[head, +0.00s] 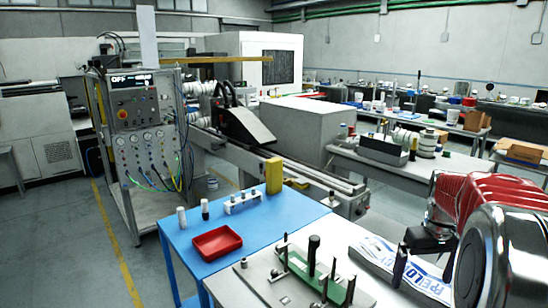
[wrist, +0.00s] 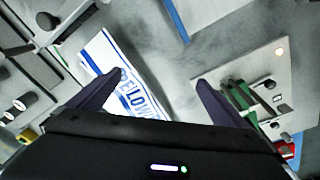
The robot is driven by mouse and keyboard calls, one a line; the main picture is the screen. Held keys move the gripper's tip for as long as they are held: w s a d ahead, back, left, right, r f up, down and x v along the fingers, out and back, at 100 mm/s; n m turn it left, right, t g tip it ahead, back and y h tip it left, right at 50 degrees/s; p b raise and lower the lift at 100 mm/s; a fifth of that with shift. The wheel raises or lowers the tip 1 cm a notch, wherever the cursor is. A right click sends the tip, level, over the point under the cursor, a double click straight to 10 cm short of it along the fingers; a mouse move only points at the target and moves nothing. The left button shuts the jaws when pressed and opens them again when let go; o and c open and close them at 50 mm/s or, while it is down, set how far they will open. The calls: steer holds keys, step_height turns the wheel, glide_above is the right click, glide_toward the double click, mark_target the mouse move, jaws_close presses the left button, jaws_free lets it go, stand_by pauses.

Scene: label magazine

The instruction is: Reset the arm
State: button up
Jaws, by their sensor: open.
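My gripper (head: 423,272) hangs at the right of the head view, below my red and grey arm. In the wrist view my gripper (wrist: 159,78) has its two dark fingers spread apart with nothing held between them. A white label sheet with blue print (head: 378,251) lies on the pale table beneath the gripper, partly covered by it. The label sheet also shows in the wrist view (wrist: 104,52), near the left finger. A grey plate with a green strip and dark posts (head: 262,283) stands left of the gripper. It shows at the right of the wrist view (wrist: 297,70).
A blue table (head: 262,238) holds a red tray (head: 216,242), a yellow block (head: 273,175) and small bottles (head: 182,218). A control cabinet (head: 137,107) and a machine rail stand behind. Grey floor (head: 105,260) is open at left.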

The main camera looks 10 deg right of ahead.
steer(key=s+a+t, duration=0.1)
steer(key=s+a, duration=0.3)
steer(key=a, duration=0.5)
steer(key=s+a+r+t, duration=0.1)
steer(key=s+a, duration=0.3)
steer(key=a, duration=0.6)
steer(key=s+a+n+t, duration=0.1)
steer(key=s+a, duration=0.3)
steer(key=a, duration=0.6)
steer(key=shift+s+a+r+t, duration=0.1)
steer(key=shift+s+r+t, duration=0.1)
steer(key=shift+t, duration=0.2)
steer(key=shift+n+t+y, duration=0.3)
steer(key=shift+n+t, duration=0.2)
steer(key=shift+n, duration=0.2)
steer(key=a+r, duration=0.1)
steer(key=s+a+r, duration=0.1)
steer(key=a, duration=0.1)
steer(key=shift+a+r, duration=0.1)
steer(key=shift+a, duration=0.1)
